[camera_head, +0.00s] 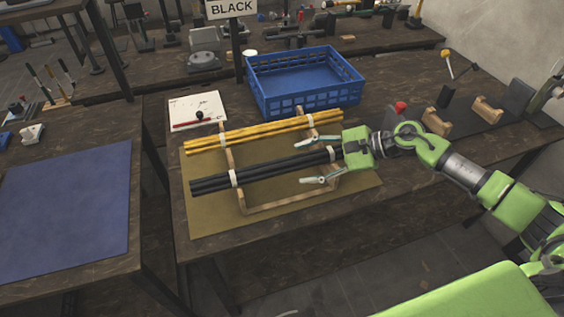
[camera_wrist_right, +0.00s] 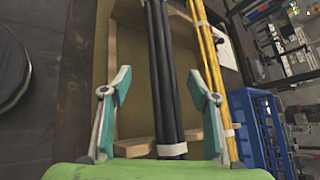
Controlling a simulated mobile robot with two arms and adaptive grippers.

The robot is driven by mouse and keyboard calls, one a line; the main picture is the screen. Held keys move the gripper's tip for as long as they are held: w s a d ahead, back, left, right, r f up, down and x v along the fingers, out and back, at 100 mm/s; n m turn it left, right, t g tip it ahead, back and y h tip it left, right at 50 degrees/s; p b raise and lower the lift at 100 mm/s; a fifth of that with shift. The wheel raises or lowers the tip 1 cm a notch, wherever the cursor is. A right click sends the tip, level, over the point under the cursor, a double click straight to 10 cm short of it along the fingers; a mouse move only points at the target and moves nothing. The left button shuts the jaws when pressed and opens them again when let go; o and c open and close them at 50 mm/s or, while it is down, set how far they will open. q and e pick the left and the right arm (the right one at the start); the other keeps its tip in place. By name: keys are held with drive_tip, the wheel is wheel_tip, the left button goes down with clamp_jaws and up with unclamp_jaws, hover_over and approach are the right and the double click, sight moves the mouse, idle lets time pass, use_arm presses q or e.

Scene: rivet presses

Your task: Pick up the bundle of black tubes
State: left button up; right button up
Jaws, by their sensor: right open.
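The bundle of black tubes (camera_head: 265,170) lies across a wooden rack, bound with white bands near its ends. It also shows in the right wrist view (camera_wrist_right: 161,75), running up the middle between the open fingers. My right gripper (camera_head: 312,160) is open, with one finger on each side of the bundle's right end. In the right wrist view the fingers (camera_wrist_right: 160,92) stand apart from the black tubes. A bundle of yellow tubes (camera_head: 262,131) lies parallel behind the black one, close to my far finger. My left gripper is not in view.
The wooden rack (camera_head: 290,204) stands on an olive mat (camera_head: 208,222). A blue crate (camera_head: 305,82) is behind it, beside a sign reading BLACK (camera_head: 231,8). A paper sheet (camera_head: 196,107) lies at the back left. A red knob (camera_head: 400,106) and wooden-handled fixtures are at the right.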

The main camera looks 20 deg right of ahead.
sight(292, 163)
drive_tip(key=shift+w+a+f, duration=0.1)
drive_tip(key=shift+w+a, duration=0.05)
drive_tip(key=shift+a, duration=0.15)
drive_tip(key=p+x, duration=0.2)
drive_tip(key=x, duration=0.2)
drive_tip(key=shift+w+a, duration=0.2)
drive_tip(key=shift+w, duration=0.05)
drive_tip(key=shift+w+a+f, duration=0.1)
drive_tip(key=shift+a+f, duration=0.15)
drive_tip(key=shift+f, duration=0.05)
clamp_jaws()
drive_tip(key=shift+w+r, duration=0.1)
drive_tip(key=shift+r, duration=0.05)
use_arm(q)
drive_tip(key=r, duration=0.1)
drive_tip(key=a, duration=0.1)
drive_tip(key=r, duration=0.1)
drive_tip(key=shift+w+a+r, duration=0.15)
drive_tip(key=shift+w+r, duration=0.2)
